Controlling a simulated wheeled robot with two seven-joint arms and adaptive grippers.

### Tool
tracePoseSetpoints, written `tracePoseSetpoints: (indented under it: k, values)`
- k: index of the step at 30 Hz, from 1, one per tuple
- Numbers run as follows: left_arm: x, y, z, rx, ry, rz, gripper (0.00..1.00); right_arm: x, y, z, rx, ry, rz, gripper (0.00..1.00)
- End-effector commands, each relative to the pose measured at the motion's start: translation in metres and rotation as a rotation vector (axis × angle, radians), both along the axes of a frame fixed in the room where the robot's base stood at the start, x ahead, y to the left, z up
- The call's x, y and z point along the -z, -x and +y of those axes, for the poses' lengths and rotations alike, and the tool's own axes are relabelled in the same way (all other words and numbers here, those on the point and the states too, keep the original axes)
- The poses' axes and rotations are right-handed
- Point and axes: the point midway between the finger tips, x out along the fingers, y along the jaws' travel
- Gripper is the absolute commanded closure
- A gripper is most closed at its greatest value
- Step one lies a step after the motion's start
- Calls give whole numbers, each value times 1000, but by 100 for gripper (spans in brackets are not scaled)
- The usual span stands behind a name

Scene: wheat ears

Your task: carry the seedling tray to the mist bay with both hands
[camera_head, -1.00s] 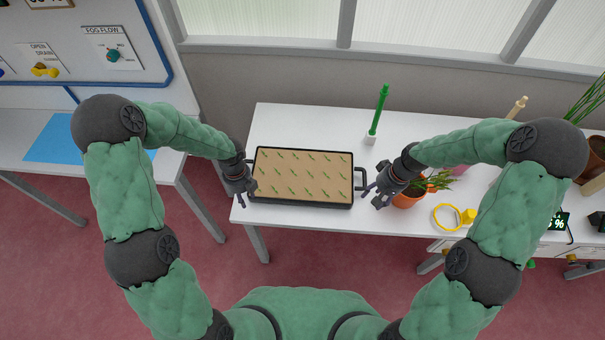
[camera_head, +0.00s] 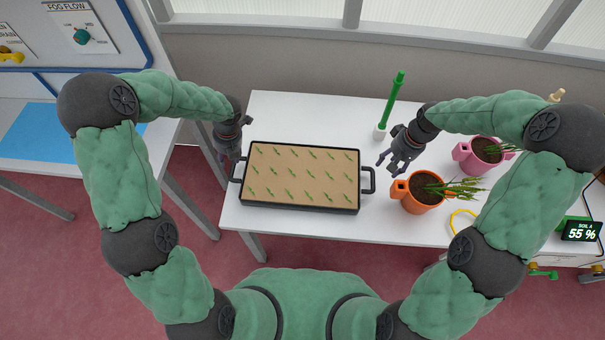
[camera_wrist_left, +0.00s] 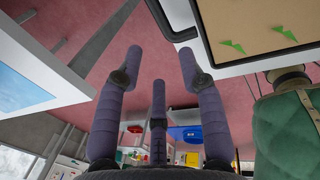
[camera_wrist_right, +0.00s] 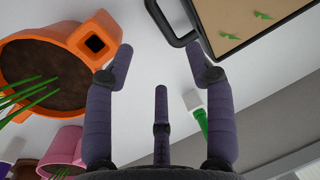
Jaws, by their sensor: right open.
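The seedling tray (camera_head: 300,207), black-rimmed with brown soil and rows of small green seedlings, lies flat on the white table. It has a black handle at each short end. My left gripper (camera_head: 228,156) is open just behind the left handle (camera_head: 236,172), apart from it as far as I can tell. The left wrist view shows its fingers (camera_wrist_left: 158,65) spread with nothing between them. My right gripper (camera_head: 391,166) is open and empty, above and right of the right handle (camera_head: 369,180). In the right wrist view, that handle (camera_wrist_right: 172,30) lies beyond the fingers (camera_wrist_right: 158,70).
An orange pot (camera_head: 420,202) stands right of the tray, with a pink pot (camera_head: 482,153) behind it. A green stick (camera_head: 393,98) stands behind the tray. A blue mat (camera_head: 45,138) lies on the left bench, under a panel labelled FOG FLOW (camera_head: 82,30).

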Motion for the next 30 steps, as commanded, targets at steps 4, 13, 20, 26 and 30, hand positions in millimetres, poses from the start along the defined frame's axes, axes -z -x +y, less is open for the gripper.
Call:
tracePoseSetpoints:
  k: [4, 13, 20, 26, 30]
  values:
    - [12, 0, 0, 1, -1, -1, 61, 12, 0, 0, 0, 0, 0, 45]
    - [11, 0, 0, 0, -1, -1, 61, 11, 0, 0, 0, 0, 0, 45]
    - [21, 0, 2, 1, -2, 2, 61, 22, 1, 2, -1, 0, 3, 45]
    - [48, 1, 7, -1, -1, 4, 61, 52, 1, 8, -1, -1, 6, 45]
    - [69, 1, 12, -1, -1, 4, 61, 75, 1, 13, -1, -2, 4, 45]
